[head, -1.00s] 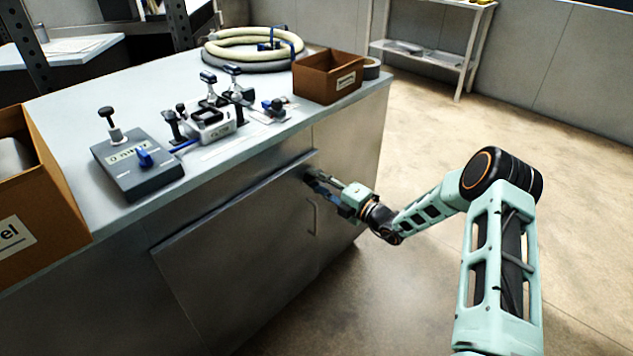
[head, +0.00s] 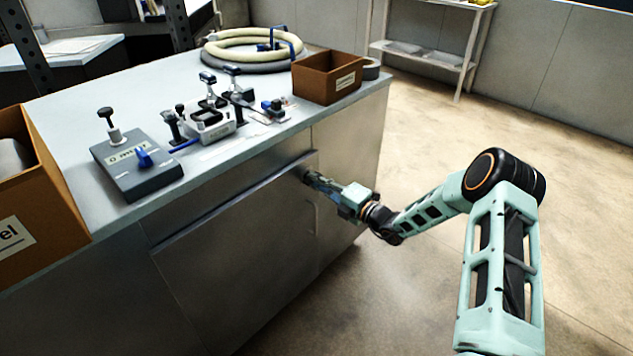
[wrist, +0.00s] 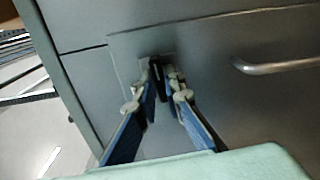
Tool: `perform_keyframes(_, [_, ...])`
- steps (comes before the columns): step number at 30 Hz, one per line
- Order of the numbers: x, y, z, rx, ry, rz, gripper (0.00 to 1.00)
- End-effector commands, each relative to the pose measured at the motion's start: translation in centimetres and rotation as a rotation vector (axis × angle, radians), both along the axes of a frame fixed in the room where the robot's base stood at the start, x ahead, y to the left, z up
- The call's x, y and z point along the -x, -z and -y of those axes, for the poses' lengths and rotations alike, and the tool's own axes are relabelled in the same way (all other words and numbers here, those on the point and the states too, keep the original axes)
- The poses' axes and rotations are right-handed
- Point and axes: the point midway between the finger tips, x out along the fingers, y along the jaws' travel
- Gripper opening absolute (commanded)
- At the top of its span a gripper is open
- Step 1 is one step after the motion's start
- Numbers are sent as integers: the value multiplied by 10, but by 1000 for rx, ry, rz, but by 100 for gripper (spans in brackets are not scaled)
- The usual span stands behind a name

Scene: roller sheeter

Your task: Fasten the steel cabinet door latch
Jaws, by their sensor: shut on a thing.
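The steel cabinet door (head: 235,245) is on the front of the bench cabinet and looks close to flush with it, though a dark line runs along its top edge. The dark latch (wrist: 154,72) sits near the door's corner in the wrist view. My gripper (head: 312,178) is at the door's upper right corner in the head view. In the wrist view my gripper (wrist: 160,80) has its fingers on both sides of the latch, shut on it. The fingers hide part of the latch, and its exact turn is hard to tell.
A bar handle (wrist: 275,66) stands out from the door beside my gripper. The worktop (head: 75,90) above holds a grey control box (head: 137,172), several clamps and a cardboard box (head: 327,78). The floor (head: 430,120) to the right is open.

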Motion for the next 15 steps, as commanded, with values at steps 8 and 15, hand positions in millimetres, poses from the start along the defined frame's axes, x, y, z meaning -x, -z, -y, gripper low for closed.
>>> perform_keyframes(8, [0, -1, -2, 130, -2, 173, 0])
perform_keyframes(15, [1, -1, -3, 270, -4, 353, 0])
